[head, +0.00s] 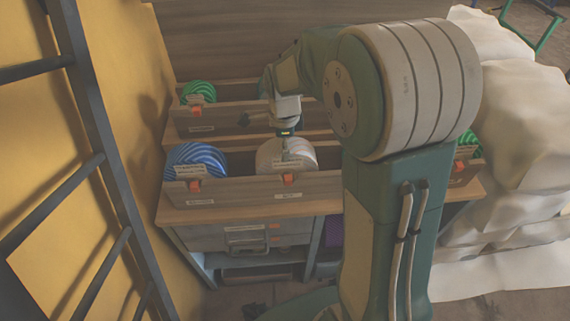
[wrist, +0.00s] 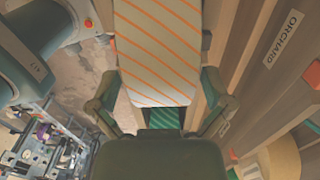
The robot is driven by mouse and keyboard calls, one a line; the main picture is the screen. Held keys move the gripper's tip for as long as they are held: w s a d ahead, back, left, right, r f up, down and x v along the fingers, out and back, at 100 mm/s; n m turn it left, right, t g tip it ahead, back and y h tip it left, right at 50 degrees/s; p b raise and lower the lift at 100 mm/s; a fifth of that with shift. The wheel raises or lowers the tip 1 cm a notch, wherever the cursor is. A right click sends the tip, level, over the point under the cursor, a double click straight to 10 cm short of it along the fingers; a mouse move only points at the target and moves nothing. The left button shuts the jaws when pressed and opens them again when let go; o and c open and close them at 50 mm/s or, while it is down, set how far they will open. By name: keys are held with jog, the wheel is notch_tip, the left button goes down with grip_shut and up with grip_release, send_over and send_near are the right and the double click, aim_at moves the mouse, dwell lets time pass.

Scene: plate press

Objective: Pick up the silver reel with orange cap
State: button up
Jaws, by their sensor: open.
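A silver-white reel (head: 272,155) sits in the front wooden bin in the head view, right of the blue reel. In the wrist view a pale reel with orange diagonal stripes (wrist: 157,45) fills the upper middle, between the fingers. My gripper (head: 286,140) points down at the silver reel from above. Its fingers in the wrist view (wrist: 160,98) are spread, one on each side of the striped reel; I cannot tell whether they touch it. I cannot clearly make out an orange cap on the reel.
A blue reel (head: 197,157) shares the front bin (head: 240,190), which has labels and orange tags. A green reel (head: 199,90) is in the rear bin. A dark ladder (head: 100,130) stands left; pale sacks (head: 520,120) are stacked right.

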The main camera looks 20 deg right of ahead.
jog(key=shift+a+f, duration=0.1)
jog(key=shift+f, duration=0.85)
jog(key=shift+d, duration=0.65)
jog(key=shift+c, duration=0.6)
jog(key=c, duration=0.9)
jog(key=shift+a, duration=0.3)
jog(key=shift+c, duration=0.2)
jog(key=shift+r, duration=0.1)
